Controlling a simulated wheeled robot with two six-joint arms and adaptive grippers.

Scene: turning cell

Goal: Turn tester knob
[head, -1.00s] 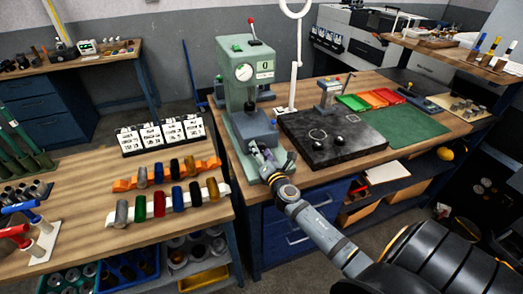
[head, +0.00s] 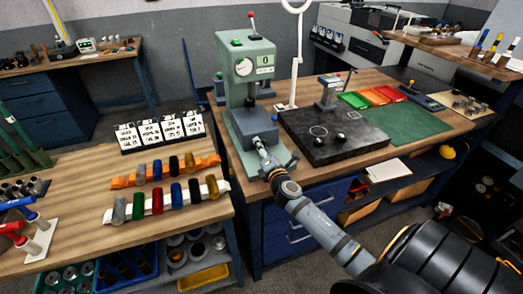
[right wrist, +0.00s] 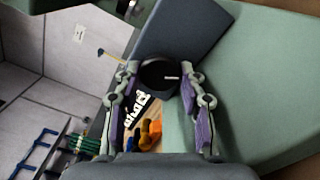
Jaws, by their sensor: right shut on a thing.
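The tester (head: 241,80) is a pale green machine with a round dial and a red-tipped lever on top, on the wooden bench. Its dark grey block (head: 254,127) stands low at the front. In the right wrist view a round black knob (right wrist: 158,76) with a white mark sits in front of the grey block. My right gripper (right wrist: 160,80) is shut on the knob, one purple-padded finger on each side. In the head view my right gripper (head: 263,152) reaches the tester's front, and the knob is hidden there. My left gripper is out of view.
A dark stone plate (head: 335,145) with small round items lies right of the tester, beside a green mat (head: 413,127). The left table (head: 90,215) holds racks of coloured cylinders and label cards. A floor gap separates the tables.

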